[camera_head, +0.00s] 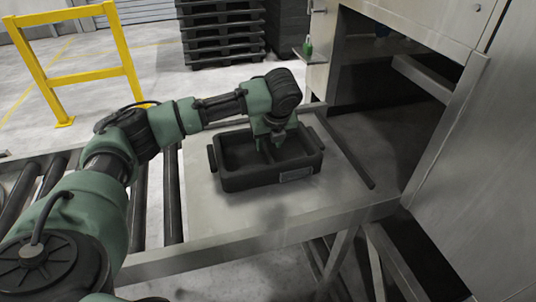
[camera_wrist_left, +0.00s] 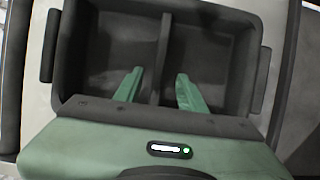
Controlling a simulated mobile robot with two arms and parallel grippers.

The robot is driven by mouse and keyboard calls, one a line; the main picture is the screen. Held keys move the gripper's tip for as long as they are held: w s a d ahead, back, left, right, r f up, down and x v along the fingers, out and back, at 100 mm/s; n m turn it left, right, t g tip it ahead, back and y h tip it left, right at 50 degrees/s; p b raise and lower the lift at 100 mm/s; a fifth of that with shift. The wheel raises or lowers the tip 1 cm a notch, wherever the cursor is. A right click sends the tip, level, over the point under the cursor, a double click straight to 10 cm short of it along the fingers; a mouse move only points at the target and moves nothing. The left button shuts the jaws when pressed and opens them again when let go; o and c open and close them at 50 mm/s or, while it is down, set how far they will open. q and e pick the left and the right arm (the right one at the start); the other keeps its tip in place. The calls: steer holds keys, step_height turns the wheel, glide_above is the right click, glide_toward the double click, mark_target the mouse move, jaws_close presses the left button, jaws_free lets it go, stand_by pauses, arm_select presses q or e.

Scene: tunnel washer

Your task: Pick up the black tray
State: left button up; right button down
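The black tray (camera_head: 238,180) sits on the metal table in front of the washer opening. It is rectangular with a handle on each short end and a divider across the inside. In the left wrist view the tray (camera_wrist_left: 252,70) fills most of the picture and its two compartments look empty. My left gripper (camera_head: 272,146) points down over the tray. In the left wrist view its two green fingers (camera_wrist_left: 157,92) are apart, one on each side of the divider (camera_wrist_left: 165,50). I cannot tell whether they touch it. My right gripper is not in view.
The metal table (camera_head: 280,222) has free room in front of the tray. Rollers (camera_head: 172,200) lie to its left. A dark rail (camera_head: 345,160) runs right of the tray, before the washer opening (camera_head: 400,95). A yellow barrier (camera_head: 85,75) and black pallets (camera_head: 222,35) stand behind.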

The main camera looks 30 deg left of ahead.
mark_target(266, 149)
arm_select(q)
steer(key=shift+w+a+f+p, duration=0.2)
steer(key=shift+a+f+p, duration=0.35)
steer(key=shift+f, duration=0.3)
steer(key=x, duration=0.2)
steer(key=shift+w+a+f, duration=0.1)
steer(key=shift+w+f, duration=0.1)
steer(key=shift+f, duration=0.05)
steer(key=shift+w+a+f, duration=0.1)
steer(key=shift+f, duration=0.35)
jaws_close()
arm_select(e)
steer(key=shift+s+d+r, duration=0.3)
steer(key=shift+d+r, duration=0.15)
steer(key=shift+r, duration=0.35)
